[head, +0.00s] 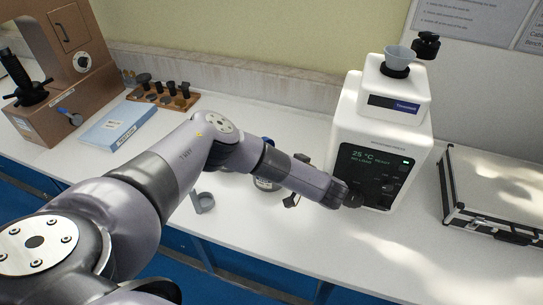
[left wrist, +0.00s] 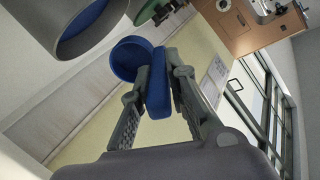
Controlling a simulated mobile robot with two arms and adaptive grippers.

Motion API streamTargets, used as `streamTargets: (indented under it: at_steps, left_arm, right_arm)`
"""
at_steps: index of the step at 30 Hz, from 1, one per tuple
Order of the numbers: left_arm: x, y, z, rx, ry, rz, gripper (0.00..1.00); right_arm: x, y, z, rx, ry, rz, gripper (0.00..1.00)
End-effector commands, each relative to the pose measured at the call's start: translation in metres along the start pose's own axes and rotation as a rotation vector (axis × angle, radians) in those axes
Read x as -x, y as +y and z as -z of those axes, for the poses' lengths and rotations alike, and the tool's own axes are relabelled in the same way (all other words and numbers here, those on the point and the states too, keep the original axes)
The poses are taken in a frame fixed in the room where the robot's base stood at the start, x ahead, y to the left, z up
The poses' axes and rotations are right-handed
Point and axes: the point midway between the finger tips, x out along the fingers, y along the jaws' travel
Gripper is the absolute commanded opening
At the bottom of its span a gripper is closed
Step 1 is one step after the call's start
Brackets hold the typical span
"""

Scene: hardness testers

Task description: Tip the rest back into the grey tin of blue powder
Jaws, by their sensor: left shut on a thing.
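My left gripper (left wrist: 158,76) is shut on the handle of a blue scoop (left wrist: 131,58). The scoop's round bowl is tilted, with its open side showing in the left wrist view; I cannot tell whether powder is in it. The grey tin (left wrist: 70,42) shows large and cut off at the top left of that view, with blue inside, close to the scoop but apart in the picture. In the head view the tin (head: 266,184) stands on the bench, partly hidden by my left arm, which also hides most of the gripper. My right gripper is not in view.
A white tester (head: 385,130) with a pale bowl (head: 398,54) on top stands right of my arm. A black-edged case (head: 490,195) lies farther right. A small grey holder (head: 204,204) sits near the bench's front edge. A blue box (head: 118,126) lies at left.

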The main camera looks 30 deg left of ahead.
Motion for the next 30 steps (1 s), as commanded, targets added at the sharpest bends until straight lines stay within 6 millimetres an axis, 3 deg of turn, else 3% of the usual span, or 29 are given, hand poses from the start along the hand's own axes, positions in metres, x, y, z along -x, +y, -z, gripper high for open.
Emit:
streamTargets:
  at_steps: [15,30]
  left_arm:
    - [0.006,0.004,-0.005,-0.003,0.099,0.057,0.00]
    - [0.006,0.004,-0.007,-0.001,0.122,0.071,0.00]
  right_arm:
    - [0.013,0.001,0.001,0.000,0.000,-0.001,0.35]
    - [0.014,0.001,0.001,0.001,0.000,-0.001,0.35]
